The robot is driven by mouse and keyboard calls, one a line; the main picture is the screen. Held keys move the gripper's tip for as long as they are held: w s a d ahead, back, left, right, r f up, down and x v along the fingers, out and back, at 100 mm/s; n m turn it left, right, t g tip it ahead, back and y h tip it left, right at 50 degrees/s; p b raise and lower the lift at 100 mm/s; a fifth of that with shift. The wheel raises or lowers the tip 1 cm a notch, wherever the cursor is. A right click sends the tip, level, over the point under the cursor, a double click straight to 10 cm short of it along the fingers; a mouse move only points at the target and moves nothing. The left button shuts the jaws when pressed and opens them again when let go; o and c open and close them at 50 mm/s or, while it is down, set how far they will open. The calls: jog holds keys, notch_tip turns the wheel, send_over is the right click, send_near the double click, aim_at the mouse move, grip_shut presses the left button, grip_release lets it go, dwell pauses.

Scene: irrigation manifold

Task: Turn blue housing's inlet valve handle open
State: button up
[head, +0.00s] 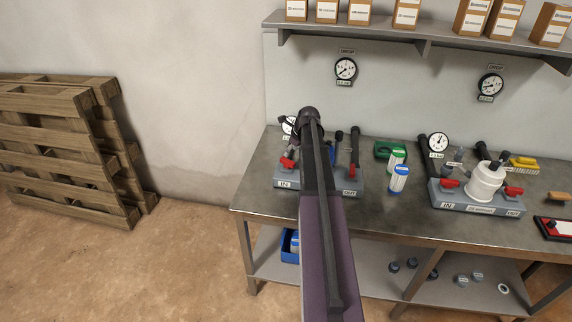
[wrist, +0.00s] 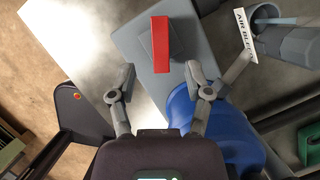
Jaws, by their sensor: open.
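In the wrist view, a flat red valve handle (wrist: 160,45) sits above grey material, just beyond the tips of my gripper (wrist: 160,76). My gripper is open, with one finger on each side of the handle's line and nothing held. The blue housing (wrist: 222,128) shows below and right, partly behind my right finger. In the head view, my arm hides most of the left manifold. A red handle (head: 287,162) shows by the IN label (head: 284,184), and another red handle (head: 351,171) by the OUT label (head: 349,192). My fingers are not clear there.
An AIR BLEED tag (wrist: 246,34) and grey pipe (wrist: 298,46) stand close to the right of my gripper. On the bench (head: 388,222) are blue-white cartridges (head: 398,178), a green tray (head: 384,150) and a second manifold with a white housing (head: 485,182).

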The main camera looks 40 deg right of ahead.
aim_at(286, 160)
jog(key=shift+b+x, duration=2.6)
jog(key=shift+x, duration=0.55)
grip_shut()
